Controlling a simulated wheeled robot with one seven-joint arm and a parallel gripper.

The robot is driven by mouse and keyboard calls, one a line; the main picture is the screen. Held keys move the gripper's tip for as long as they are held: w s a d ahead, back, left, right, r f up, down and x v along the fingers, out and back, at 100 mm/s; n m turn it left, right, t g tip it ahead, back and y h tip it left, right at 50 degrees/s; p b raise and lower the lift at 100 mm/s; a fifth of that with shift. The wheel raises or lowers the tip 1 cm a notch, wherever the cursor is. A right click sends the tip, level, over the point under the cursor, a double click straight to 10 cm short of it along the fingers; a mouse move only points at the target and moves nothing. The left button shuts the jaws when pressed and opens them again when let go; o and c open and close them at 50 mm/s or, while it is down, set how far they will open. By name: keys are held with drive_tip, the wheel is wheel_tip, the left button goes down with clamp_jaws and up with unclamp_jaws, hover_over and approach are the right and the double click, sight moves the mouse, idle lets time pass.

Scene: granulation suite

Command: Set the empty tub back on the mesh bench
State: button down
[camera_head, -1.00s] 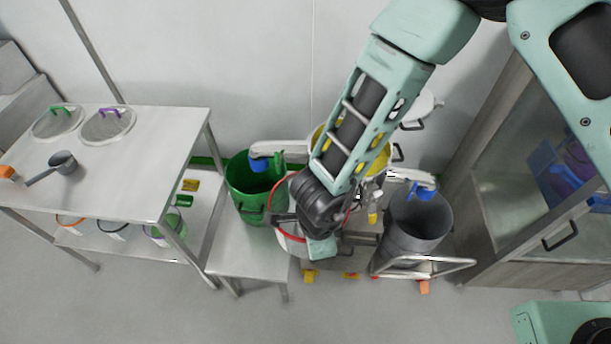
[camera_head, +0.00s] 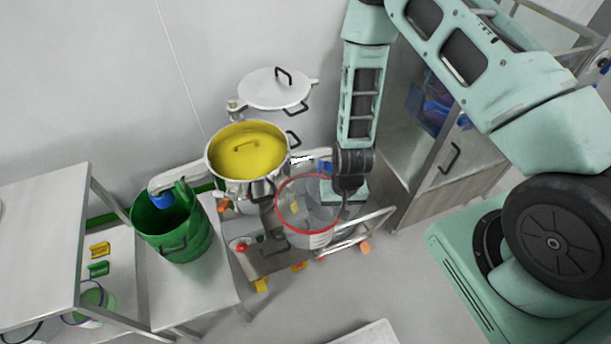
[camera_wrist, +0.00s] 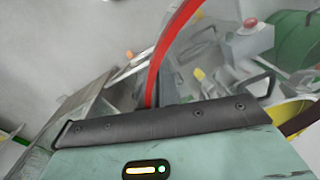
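The tub (camera_head: 307,232) is clear with a red rim and looks empty; things behind it show through its wall. My gripper (camera_head: 343,198) is at the right side of its rim and appears shut on it, holding it up in front of the granulator machine. In the wrist view the red rim (camera_wrist: 172,45) runs down behind the dark gripper edge; the fingertips are hidden there. I cannot make out mesh on any bench. A pale flat top (camera_head: 370,334) shows at the bottom edge, too cut off to identify.
A green bin (camera_head: 172,232) stands on a low steel stand (camera_head: 190,295) at left. A steel table (camera_head: 40,240) is at far left. Behind the tub is a pot of yellow material (camera_head: 248,150). A tube-framed cart is right of the tub, and a cabinet (camera_head: 435,165) beyond. Floor is clear in front.

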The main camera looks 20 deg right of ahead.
drive_tip(key=w+d+f+n, duration=0.2)
drive_tip(key=d+n, duration=0.1)
drive_tip(key=d, duration=0.4)
drive_tip(key=shift+w+d+f, duration=0.2)
drive_tip(key=shift+d+f, duration=0.05)
drive_tip(key=shift+f, duration=0.05)
